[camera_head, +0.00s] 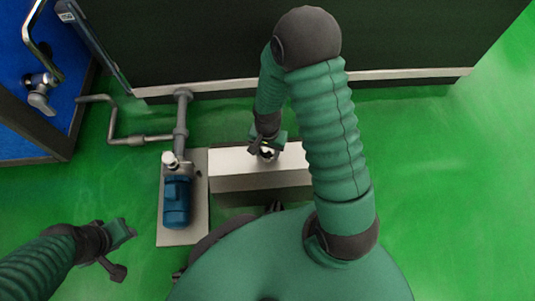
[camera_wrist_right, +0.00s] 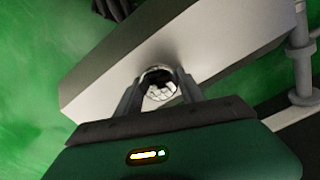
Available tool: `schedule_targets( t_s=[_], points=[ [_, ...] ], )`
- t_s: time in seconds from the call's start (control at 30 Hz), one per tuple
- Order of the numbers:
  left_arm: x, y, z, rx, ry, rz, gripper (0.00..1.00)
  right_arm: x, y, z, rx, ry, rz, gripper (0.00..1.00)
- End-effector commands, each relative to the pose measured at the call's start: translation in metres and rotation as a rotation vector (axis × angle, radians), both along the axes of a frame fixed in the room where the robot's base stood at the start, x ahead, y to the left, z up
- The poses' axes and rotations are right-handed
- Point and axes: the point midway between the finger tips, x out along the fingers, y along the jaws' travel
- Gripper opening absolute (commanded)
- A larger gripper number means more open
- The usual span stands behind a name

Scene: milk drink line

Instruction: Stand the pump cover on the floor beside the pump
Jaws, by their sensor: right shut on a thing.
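The pump cover (camera_head: 235,162) is a long pale metal box just right of the pump in the head view. My right gripper (camera_head: 267,153) is over its top and shut on its small round handle. In the right wrist view the two fingers (camera_wrist_right: 160,92) close around the handle, with the cover (camera_wrist_right: 215,45) stretching beyond them. I cannot tell whether the cover's underside touches the floor. The blue pump (camera_head: 176,203) stands uncovered on a grey base plate (camera_head: 198,225). My left gripper (camera_head: 122,250) is lower left of the pump, apart from it; its fingertips are unclear.
A dark tank wall with a pale bottom ledge (camera_head: 400,74) stands behind the cover. The green floor (camera_head: 450,190) at right is clear.

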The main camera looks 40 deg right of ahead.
Motion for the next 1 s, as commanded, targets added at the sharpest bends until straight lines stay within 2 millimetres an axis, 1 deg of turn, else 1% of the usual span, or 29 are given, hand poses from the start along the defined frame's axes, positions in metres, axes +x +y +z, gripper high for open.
schedule_targets(
  t_s=[0.2, 0.23, 0.4, 0.67, 0.73, 0.77, 0.87, 1.0],
  points=[
    [0.0, 0.0, 0.002, 0.0, -0.001, 0.0, 0.36, 0.001, 0.0, 0.001, -0.001, -0.004, 0.0, 0.0],
    [0.0, 0.0, 0.001, 0.0, -0.001, 0.0, 0.36, 0.001, 0.0, 0.0, -0.001, -0.002, 0.0, 0.47],
    [0.0, 0.0, 0.002, 0.0, -0.001, 0.0, 0.36, 0.001, 0.0, 0.0, -0.001, -0.002, 0.0, 0.67],
    [0.0, 0.0, 0.002, 0.0, -0.001, 0.0, 0.36, 0.001, 0.0, 0.001, -0.001, -0.002, 0.0, 0.67],
    [0.0, 0.0, 0.006, 0.0, -0.001, 0.0, 0.36, 0.001, 0.0, 0.006, 0.0, -0.003, 0.0, 0.67],
    [0.0, 0.0, 0.01, 0.0, -0.001, 0.0, 0.36, 0.001, 0.0, 0.011, -0.001, -0.003, 0.0, 0.67],
    [0.0, 0.0, 0.028, 0.0, -0.001, 0.0, 0.36, 0.001, 0.0, 0.033, -0.002, -0.004, 0.0, 0.67],
    [0.0, 0.0, 0.058, 0.0, -0.001, 0.0, 0.36, 0.002, 0.0, 0.073, -0.001, -0.005, 0.0, 0.67]
  ],
)
